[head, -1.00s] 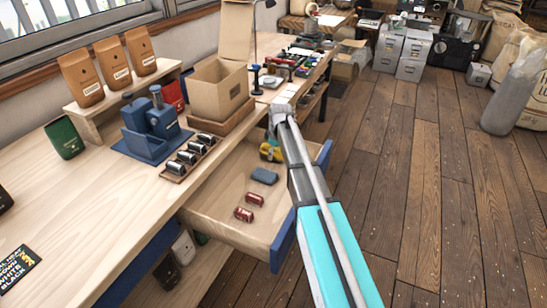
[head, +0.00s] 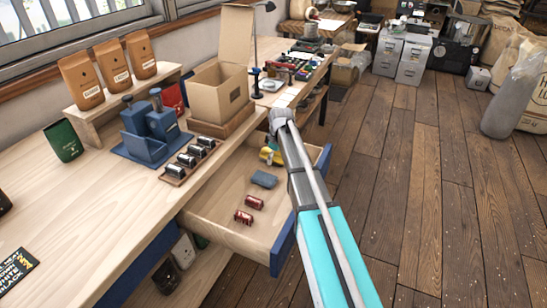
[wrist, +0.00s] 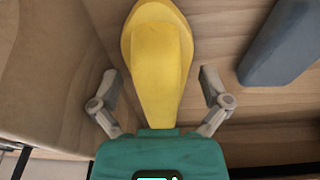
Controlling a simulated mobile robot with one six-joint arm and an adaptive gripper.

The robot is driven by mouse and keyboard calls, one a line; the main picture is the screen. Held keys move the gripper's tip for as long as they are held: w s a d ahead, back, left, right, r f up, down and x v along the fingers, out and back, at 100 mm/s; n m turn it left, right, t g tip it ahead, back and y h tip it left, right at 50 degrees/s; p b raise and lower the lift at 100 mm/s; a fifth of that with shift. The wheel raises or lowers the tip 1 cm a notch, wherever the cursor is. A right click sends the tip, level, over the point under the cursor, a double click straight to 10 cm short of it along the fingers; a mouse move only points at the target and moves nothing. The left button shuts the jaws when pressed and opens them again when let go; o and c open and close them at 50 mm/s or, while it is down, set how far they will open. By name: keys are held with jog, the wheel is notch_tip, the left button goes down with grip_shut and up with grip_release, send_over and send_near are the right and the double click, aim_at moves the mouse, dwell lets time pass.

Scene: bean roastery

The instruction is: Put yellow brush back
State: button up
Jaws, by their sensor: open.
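The yellow brush (wrist: 158,50) lies in the open drawer, and the wrist view shows its wide rounded end at the top and its narrower part running down toward my gripper's teal body. My gripper (wrist: 158,82) is open, with one finger on each side of the brush and a gap on both sides. In the head view the brush (head: 278,159) shows as a small yellow patch at the drawer's far end, partly hidden by my arm. My fingers are too small to make out there.
The drawer's wooden wall (wrist: 45,70) is close on the left in the wrist view. A cardboard box (head: 217,97) stands on the bench above.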

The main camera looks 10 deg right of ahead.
jog(key=shift+r, duration=0.15)
jog(key=r+p, duration=0.4)
jog(key=d+r+p, duration=0.1)
jog(key=r+p, duration=0.3)
jog(key=s+r+p, duration=0.1)
jog(key=r+p, duration=0.2)
jog(key=p, duration=0.1)
jog(key=shift+s+d+r, duration=0.1)
jog(key=shift+d+r, duration=0.1)
jog(key=shift+r, duration=0.2)
dwell(0.3)
jog(key=shift+s, duration=0.1)
dwell(0.6)
jog(key=s+m, duration=0.3)
jog(key=s, duration=0.6)
jog(key=s+m+h, duration=0.1)
jog(key=s+m, duration=0.3)
jog(key=s, duration=0.5)
jog(key=s+a+m+g, duration=0.1)
jog(key=s+m, duration=0.2)
jog(key=s, duration=0.7)
jog(key=shift+a+f+m, duration=0.1)
jog(key=shift+m, duration=0.3)
